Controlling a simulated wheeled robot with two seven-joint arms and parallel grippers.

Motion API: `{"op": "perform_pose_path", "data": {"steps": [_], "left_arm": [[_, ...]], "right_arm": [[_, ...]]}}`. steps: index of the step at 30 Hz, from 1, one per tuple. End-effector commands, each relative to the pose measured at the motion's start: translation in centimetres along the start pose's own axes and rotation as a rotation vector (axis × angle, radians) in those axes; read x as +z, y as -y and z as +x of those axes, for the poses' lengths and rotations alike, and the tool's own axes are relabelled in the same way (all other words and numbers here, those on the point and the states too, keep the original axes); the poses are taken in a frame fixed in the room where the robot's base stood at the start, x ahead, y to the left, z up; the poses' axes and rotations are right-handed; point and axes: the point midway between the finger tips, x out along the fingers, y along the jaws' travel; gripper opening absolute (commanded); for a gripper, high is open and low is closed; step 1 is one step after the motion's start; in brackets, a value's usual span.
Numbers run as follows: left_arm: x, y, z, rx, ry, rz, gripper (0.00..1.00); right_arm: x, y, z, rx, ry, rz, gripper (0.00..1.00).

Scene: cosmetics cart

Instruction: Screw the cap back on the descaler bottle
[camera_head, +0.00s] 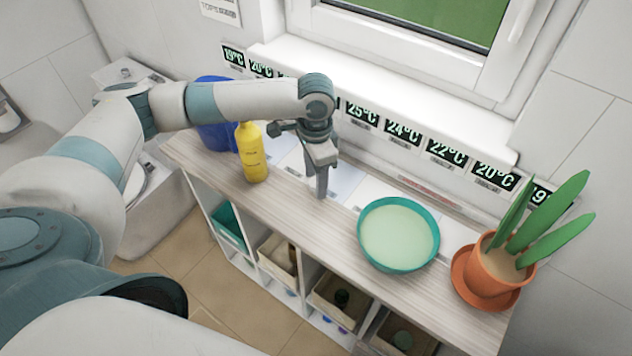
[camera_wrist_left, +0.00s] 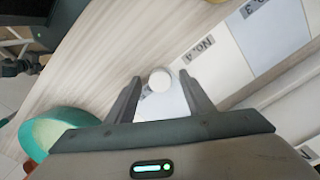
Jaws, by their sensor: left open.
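The yellow bottle (camera_head: 252,155) stands upright on the cart's wooden top, left of my left gripper in the head view. I cannot make out the details of its mouth. A small round white cap (camera_wrist_left: 160,84) lies between the spread fingers of my left gripper (camera_wrist_left: 160,77) in the wrist view. In the head view my left gripper (camera_head: 321,192) points down, low over the cart top, and hides the cap. The left gripper is open, with gaps visible between the cap and its fingers. My right gripper is not in view.
A green-rimmed bowl (camera_head: 399,234) stands right of the gripper, with a potted plant (camera_head: 497,270) farther right. A blue container (camera_head: 214,133) is behind the bottle. Labelled pale mats (camera_wrist_left: 272,35) and temperature signs (camera_head: 403,129) line the back. Cubbies with bins (camera_head: 338,300) are below.

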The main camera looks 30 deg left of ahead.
Motion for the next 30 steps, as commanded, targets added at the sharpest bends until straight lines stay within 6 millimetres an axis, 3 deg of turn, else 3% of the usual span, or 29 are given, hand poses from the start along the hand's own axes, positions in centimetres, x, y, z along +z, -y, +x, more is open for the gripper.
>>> {"op": "perform_pose_path", "data": {"steps": [7, 12, 23, 30], "left_arm": [[0.0, 0.0, 0.0, 0.000, 0.000, 0.000, 0.46], [0.0, 0.0, 0.0, 0.000, 0.000, 0.000, 0.06], [0.0, 0.0, -0.2, 0.000, 0.000, 0.000, 0.06], [-0.1, 0.0, -1.9, -0.001, -0.003, 0.000, 0.06]], "right_arm": [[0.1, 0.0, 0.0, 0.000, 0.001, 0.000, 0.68], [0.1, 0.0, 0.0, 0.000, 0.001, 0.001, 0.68], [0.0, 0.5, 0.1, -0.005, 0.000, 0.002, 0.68], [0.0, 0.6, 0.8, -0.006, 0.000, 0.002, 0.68]]}}
